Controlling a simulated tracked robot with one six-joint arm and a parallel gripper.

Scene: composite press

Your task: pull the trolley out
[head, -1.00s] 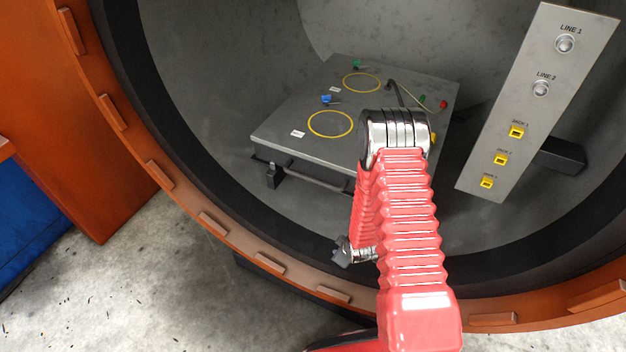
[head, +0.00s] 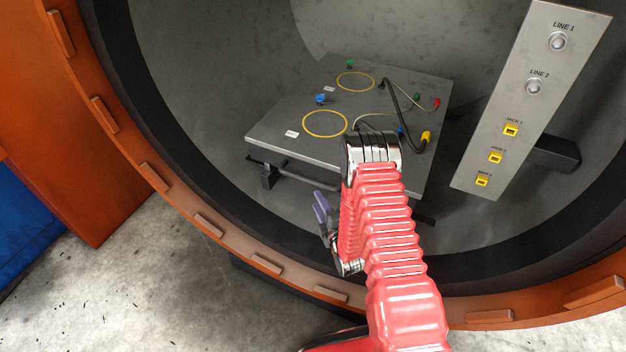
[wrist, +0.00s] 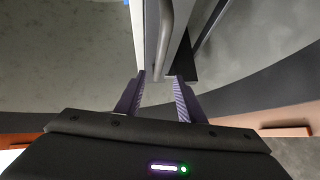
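The trolley (head: 270,140) is a flat grey table inside the round press chamber, with two yellow rings on its top. A dark handle bar (head: 308,181) runs along its near edge; its right part is hidden behind my arm. In the wrist view the handle bar (wrist: 167,38) runs down toward the space between my fingertips. My gripper (head: 322,204) is just below and in front of the bar. Its two purple fingers are apart in the wrist view (wrist: 159,78), and I cannot tell whether they touch the bar.
A tilted grey panel (head: 520,105) with lamps and yellow jacks stands at the right. Hoses (head: 408,110) and coloured fittings lie on the trolley top. The orange rim (head: 205,222) of the chamber curves below my arm. Bare concrete floor (head: 160,270) lies at the lower left.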

